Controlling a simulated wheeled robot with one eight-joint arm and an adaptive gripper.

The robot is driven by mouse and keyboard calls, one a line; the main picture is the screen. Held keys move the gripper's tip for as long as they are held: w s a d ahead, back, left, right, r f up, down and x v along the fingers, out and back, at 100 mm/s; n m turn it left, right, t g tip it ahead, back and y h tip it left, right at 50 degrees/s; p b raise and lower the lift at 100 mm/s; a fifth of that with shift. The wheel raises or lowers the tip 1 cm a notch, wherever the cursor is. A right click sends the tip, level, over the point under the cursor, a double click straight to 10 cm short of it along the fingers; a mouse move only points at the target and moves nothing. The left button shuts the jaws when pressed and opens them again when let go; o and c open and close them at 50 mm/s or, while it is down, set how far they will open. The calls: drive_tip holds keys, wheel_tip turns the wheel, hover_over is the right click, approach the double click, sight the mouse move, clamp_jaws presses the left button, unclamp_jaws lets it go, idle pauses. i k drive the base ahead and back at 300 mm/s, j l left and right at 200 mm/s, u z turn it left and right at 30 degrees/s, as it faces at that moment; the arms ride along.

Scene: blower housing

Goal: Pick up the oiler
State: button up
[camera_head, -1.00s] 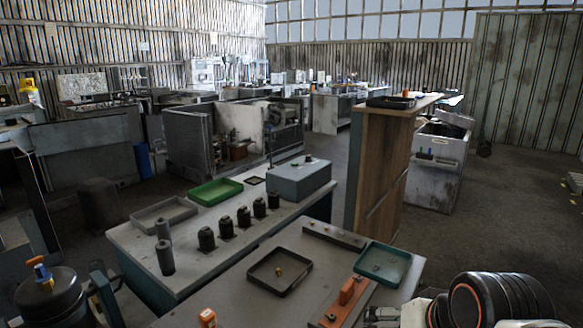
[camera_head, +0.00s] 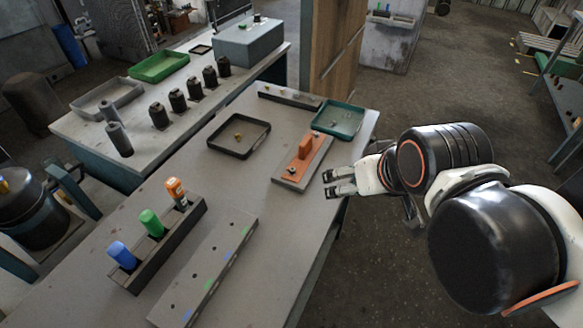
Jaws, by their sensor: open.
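I cannot tell for sure which thing is the oiler. A small brass-coloured part (camera_head: 238,136) lies in a black tray (camera_head: 216,147) on the near bench. Blue (camera_head: 122,256), green (camera_head: 151,222) and orange (camera_head: 175,189) capped bottle-like items stand in a dark rack (camera_head: 201,206) at the bench's left. My gripper (camera_head: 327,184) is open, its fingers pointing left near the bench's right edge, just right of and below an orange block on a plate (camera_head: 300,162). Nothing shows between the fingers.
A teal tray (camera_head: 349,116) with small parts sits at the bench's far right. A flat strip with holes (camera_head: 205,270) lies in front of the rack. The bench behind holds several black cylinders (camera_head: 178,100), a green tray (camera_head: 158,66) and a grey box (camera_head: 249,44). Open floor lies right.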

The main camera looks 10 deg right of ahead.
sight(175, 188)
drive_tip(key=i+l+u, duration=0.3)
drive_tip(key=l, duration=0.25)
drive_tip(key=u, duration=1.4)
drive_tip(key=k+j, duration=0.05)
